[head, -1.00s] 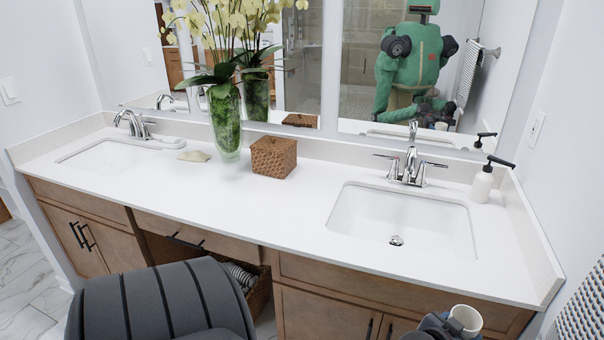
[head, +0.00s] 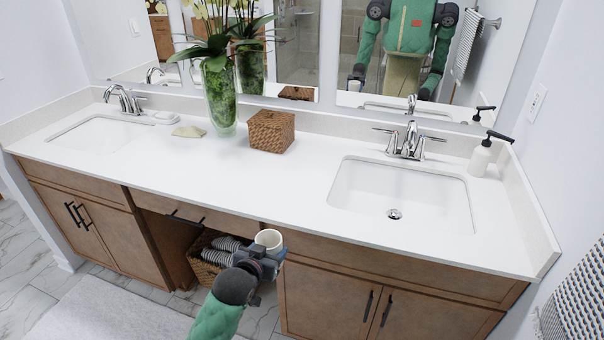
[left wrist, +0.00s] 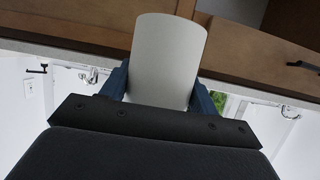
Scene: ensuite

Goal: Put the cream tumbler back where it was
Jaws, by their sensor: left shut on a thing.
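The cream tumbler (head: 268,239) is held upright or nearly so, mouth up, in my left gripper (head: 264,258). It is in front of the counter's front edge, near the gap between the cabinets. My left gripper is shut on it, and its jaws hide the tumbler's lower part in the head view. In the left wrist view the tumbler (left wrist: 168,60) stands pale between the blue fingers (left wrist: 160,88), with brown cabinet fronts behind it. My right gripper is not in view.
The white counter (head: 255,178) has free room in front of the wicker box (head: 272,131) and between the left sink (head: 98,136) and right sink (head: 400,195). A glass vase (head: 220,95), soap dispenser (head: 481,157) and faucets stand along the back. A basket (head: 205,272) with towels sits below.

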